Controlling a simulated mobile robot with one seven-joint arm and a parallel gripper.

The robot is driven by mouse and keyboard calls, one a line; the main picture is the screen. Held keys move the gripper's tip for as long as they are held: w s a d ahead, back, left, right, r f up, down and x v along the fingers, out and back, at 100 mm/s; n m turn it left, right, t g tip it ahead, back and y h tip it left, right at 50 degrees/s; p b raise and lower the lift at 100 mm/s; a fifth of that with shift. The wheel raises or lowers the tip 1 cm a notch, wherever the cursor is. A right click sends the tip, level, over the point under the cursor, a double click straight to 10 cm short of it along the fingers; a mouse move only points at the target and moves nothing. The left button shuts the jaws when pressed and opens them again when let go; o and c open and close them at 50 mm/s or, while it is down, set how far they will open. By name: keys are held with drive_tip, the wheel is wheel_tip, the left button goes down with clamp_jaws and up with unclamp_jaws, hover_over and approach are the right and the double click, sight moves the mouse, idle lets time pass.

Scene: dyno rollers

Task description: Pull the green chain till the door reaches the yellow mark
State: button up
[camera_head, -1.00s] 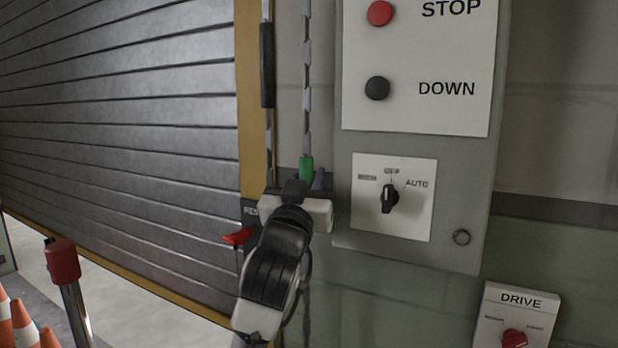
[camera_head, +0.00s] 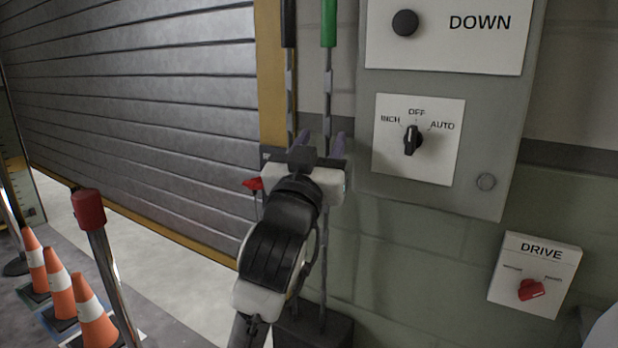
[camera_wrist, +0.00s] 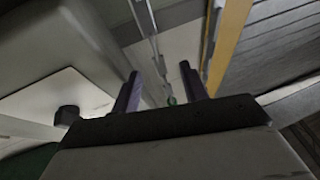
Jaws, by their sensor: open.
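The green sleeve (camera_head: 328,22) is on the right-hand chain, at the top of the head view, well above my gripper. My gripper (camera_head: 327,142) is open, with its purple fingers pointing up at the chain's lower run. In the wrist view the fingers (camera_wrist: 161,84) stand apart, with a chain (camera_wrist: 149,30) beyond them and a small green spot (camera_wrist: 171,100) between them. The grey slatted door (camera_head: 140,110) is raised, with a gap under its lower edge. I cannot clearly make out the yellow mark; some yellow (camera_head: 14,163) shows on the far-left post.
A black sleeve (camera_head: 288,22) hangs on the left-hand chain. A control panel (camera_head: 480,180) is close at right, with a DRIVE box (camera_head: 535,275) below. A red-topped post (camera_head: 88,210) and orange cones (camera_head: 62,295) stand at lower left. A dark box (camera_head: 313,330) is below the chains.

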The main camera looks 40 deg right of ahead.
drive_tip(key=b+v, duration=0.1)
drive_tip(key=v, duration=0.6)
drive_tip(key=shift+s+a, duration=0.2)
drive_tip(key=shift+f, duration=0.1)
